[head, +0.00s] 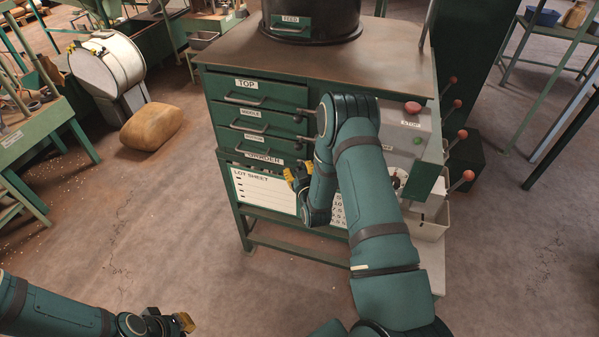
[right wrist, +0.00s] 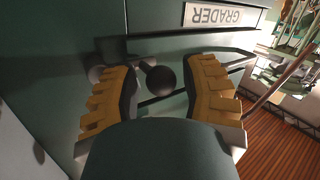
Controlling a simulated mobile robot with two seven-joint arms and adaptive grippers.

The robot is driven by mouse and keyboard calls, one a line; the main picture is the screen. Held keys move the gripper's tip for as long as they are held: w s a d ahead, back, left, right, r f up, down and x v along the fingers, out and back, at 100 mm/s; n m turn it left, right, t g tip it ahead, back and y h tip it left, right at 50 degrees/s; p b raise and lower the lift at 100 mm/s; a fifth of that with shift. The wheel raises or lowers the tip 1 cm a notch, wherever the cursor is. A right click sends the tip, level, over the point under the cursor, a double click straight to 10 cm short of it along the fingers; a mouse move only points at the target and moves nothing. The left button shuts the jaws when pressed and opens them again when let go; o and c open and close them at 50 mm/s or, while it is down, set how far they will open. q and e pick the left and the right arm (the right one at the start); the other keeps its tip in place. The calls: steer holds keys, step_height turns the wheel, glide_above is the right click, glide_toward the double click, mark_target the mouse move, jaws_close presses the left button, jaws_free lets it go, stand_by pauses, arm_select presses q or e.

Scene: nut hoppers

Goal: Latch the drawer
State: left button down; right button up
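The green cabinet has three drawers, marked TOP (head: 246,85), MIDDLE (head: 251,112) and a lower one (head: 250,138) whose label is partly hidden; their fronts look closed. Dark latch levers (head: 304,111) stick out at the right of the drawer fronts. My right gripper (head: 299,174) is at the cabinet front by the GRADER label (head: 263,159). In the right wrist view its yellow-padded fingers are open, with a dark round knob (right wrist: 160,81) between them, not gripped. My left gripper (head: 170,322) is far from the cabinet, at the bottom left; its opening is unclear.
A red STOP button (head: 412,108) and several red-knobbed levers (head: 461,134) are on the cabinet's right side. A LOT SHEET board (head: 264,190) is below the drawers. A tan sack (head: 151,127) lies on the floor at left. The floor in front is clear.

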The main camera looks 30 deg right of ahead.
steer(key=v, duration=1.2)
steer(key=shift+f, duration=0.1)
steer(key=s+a+f+g+y, duration=0.2)
steer(key=a+f+g, duration=0.1)
steer(key=a, duration=0.3)
steer(key=s+a+f+m+g+y, duration=0.1)
steer(key=s+a+f+g+y, duration=0.15)
steer(key=a, duration=0.35)
steer(key=s+a+f+g+y, duration=0.2)
steer(key=s+a+g, duration=0.15)
steer(key=a, duration=0.25)
steer(key=s+a+g+y, duration=0.2)
steer(key=s+a+g, duration=0.2)
steer(key=s+a, duration=0.1)
steer(key=shift+s+a+g+b, duration=0.25)
steer(key=shift+s+g+b, duration=0.05)
steer(key=shift+s+b, duration=0.1)
